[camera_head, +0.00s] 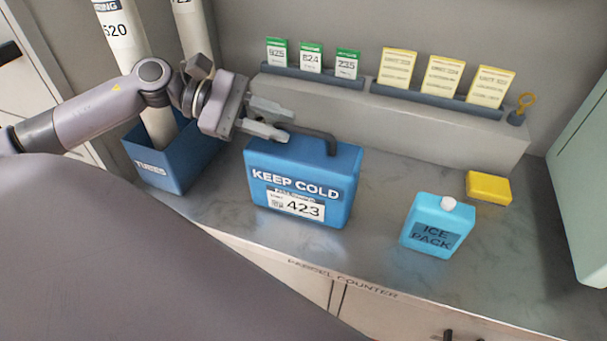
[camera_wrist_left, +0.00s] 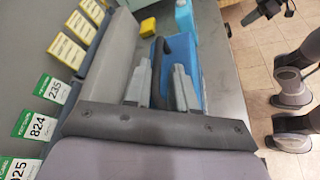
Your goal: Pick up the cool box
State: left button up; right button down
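The cool box (camera_head: 303,181) is a blue case marked KEEP COLD with a 423 label, upright on the counter in the head view. Its dark handle (camera_head: 318,136) arches over the top. My left gripper (camera_head: 288,124) is open at the left end of the handle, just above the box. In the left wrist view the dark handle (camera_wrist_left: 180,44) runs between and beyond the two spread fingers (camera_wrist_left: 163,85), and the blue box (camera_wrist_left: 191,68) lies behind them. Whether the fingers touch the handle cannot be told. A dark shape at the wrist view's top right may be my right gripper (camera_wrist_left: 266,11).
A blue ice pack (camera_head: 437,224) and a yellow block (camera_head: 488,188) stand to the right on the counter (camera_head: 375,215). A blue tubes bin (camera_head: 165,177) stands left. Behind, a raised ledge (camera_head: 400,122) carries green and yellow cards. Counter between box and ice pack is clear.

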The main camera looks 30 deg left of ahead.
aim_at(299, 128)
pick_arm(q)
jog(key=shift+p+x, duration=0.65)
jog(key=shift+x, duration=1.9)
jog(key=shift+w+a, duration=0.1)
grip_shut()
jog(key=shift+r, duration=0.15)
